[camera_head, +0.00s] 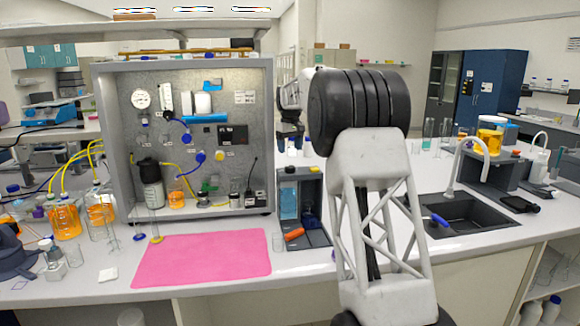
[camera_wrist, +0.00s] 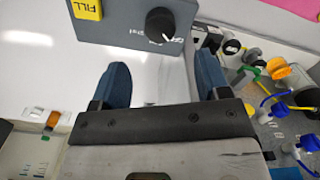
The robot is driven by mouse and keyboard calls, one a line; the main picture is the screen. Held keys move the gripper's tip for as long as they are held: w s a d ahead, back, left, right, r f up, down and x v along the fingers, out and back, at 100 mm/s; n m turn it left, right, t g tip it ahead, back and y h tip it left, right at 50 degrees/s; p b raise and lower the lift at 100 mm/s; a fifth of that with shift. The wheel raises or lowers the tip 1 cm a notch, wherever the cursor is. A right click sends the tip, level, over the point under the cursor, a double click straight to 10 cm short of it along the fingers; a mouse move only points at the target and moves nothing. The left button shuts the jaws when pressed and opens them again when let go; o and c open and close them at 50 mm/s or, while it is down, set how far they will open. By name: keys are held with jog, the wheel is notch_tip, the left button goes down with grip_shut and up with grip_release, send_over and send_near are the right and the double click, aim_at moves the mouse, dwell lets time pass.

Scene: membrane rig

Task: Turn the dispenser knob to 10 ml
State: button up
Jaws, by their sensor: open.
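The dispenser is a grey box (camera_head: 314,190) with an open front, standing on the bench just right of the steel rig in the head view. Its grey top panel (camera_wrist: 118,27) shows at the top of the wrist view. The panel carries a round black knob (camera_wrist: 160,24) and a yellow FILL label (camera_wrist: 87,8). The lettering by the knob is partly hidden, and I cannot read the setting. My gripper (camera_wrist: 161,78) is open and empty, its two blue fingers apart and short of the knob. In the head view my gripper (camera_head: 290,132) is above the dispenser.
The steel rig (camera_head: 100,170) with gauges, tubes and valves stands close left of the dispenser. A pink mat (camera_head: 203,258) lies in front of the rig. An orange-handled tool (camera_head: 293,234) lies at the dispenser's base. A dark sink (camera_head: 468,215) is to the right.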

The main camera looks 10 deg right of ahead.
aim_at(290, 167)
jog(key=shift+f, duration=0.15)
jog(key=shift+f, duration=3.75)
jog(key=shift+c, duration=0.3)
jog(key=c, duration=0.9)
jog(key=shift+o, duration=0.2)
